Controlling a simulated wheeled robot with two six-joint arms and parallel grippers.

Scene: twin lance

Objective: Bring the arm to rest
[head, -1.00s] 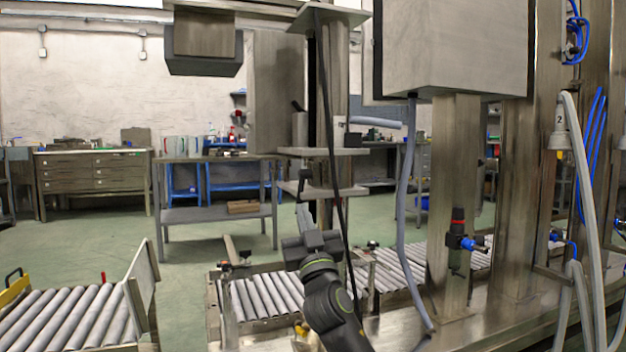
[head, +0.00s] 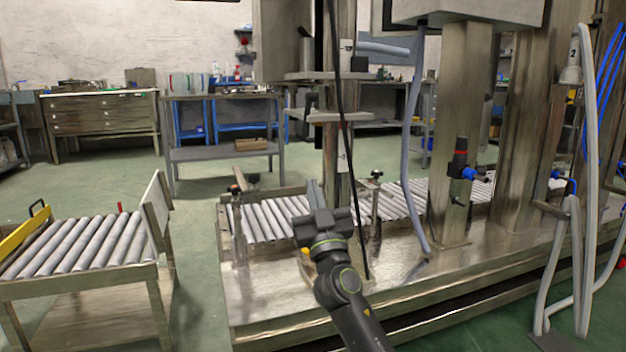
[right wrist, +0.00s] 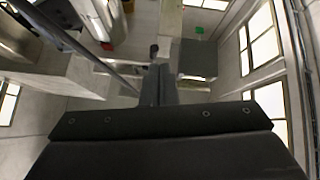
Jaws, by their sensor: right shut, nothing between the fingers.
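My right arm reaches in from the bottom of the head view, dark grey with green rings. Its gripper (head: 314,188) points away from me, in front of the steel machine frame and over the roller conveyor's near side in the picture. In the right wrist view the gripper's dark body fills the bottom, and its fingers (right wrist: 158,72) are together with nothing held between them. Whether the fingers touch anything behind them cannot be told from the head view. My left gripper is not in view.
A roller conveyor (head: 268,222) runs through the steel machine (head: 466,130), with a black cable and grey hose hanging close to my right arm. A separate roller table (head: 80,245) stands at the left. A workbench (head: 222,155) and a drawer cabinet (head: 100,122) stand behind. Green floor between them is clear.

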